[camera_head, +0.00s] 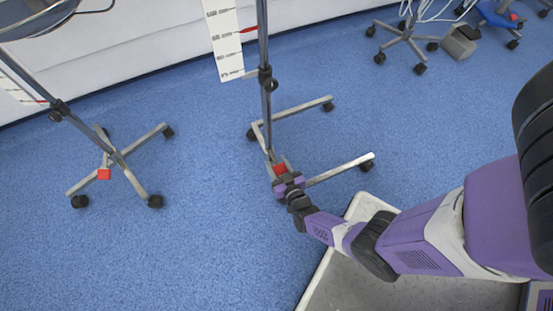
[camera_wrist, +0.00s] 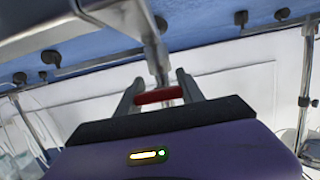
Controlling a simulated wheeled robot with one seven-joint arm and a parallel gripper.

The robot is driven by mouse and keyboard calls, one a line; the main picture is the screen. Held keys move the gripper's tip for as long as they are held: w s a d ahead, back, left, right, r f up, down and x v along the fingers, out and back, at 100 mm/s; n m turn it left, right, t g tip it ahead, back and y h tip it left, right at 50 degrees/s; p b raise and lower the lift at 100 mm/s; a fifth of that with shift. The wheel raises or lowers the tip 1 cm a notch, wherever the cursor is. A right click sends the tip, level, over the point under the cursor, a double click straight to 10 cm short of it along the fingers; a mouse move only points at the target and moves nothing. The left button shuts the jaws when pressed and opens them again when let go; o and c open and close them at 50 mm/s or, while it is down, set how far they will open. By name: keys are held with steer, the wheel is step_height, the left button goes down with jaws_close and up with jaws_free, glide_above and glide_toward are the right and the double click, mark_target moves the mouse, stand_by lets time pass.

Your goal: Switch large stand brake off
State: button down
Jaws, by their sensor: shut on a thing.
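A wheeled stand (camera_head: 267,100) with a tall pole and a castored base stands on the blue floor in the middle of the head view. Its red brake piece (camera_head: 280,168) is low on the base, by the foot of the pole. My gripper (camera_head: 286,181) reaches in from the right and is shut on the red brake. In the wrist view, the red brake (camera_wrist: 158,96) lies between my two fingers (camera_wrist: 160,92), and the stand's pole (camera_wrist: 154,50) is just beyond. The fingers hide part of the brake in the head view.
A similar stand (camera_head: 118,156) with a red brake (camera_head: 104,174) is at the left. Another wheeled base (camera_head: 404,34) is at the back right. A grey metal platform (camera_head: 345,285) lies under my arm. Floor between the two nearer stands is clear.

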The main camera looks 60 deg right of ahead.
steer(key=shift+s+r+g+y+p, duration=0.1)
steer(key=shift+r+g+y+p, duration=0.35)
steer(key=shift+p, duration=0.75)
steer(key=shift+r, duration=0.25)
steer(key=c, duration=0.7)
jaws_free()
steer(key=p+v, duration=0.4)
steer(key=v, duration=0.3)
steer(key=shift+s+a+p, duration=0.25)
steer(key=shift+a+p, duration=0.05)
steer(key=shift+p, duration=0.05)
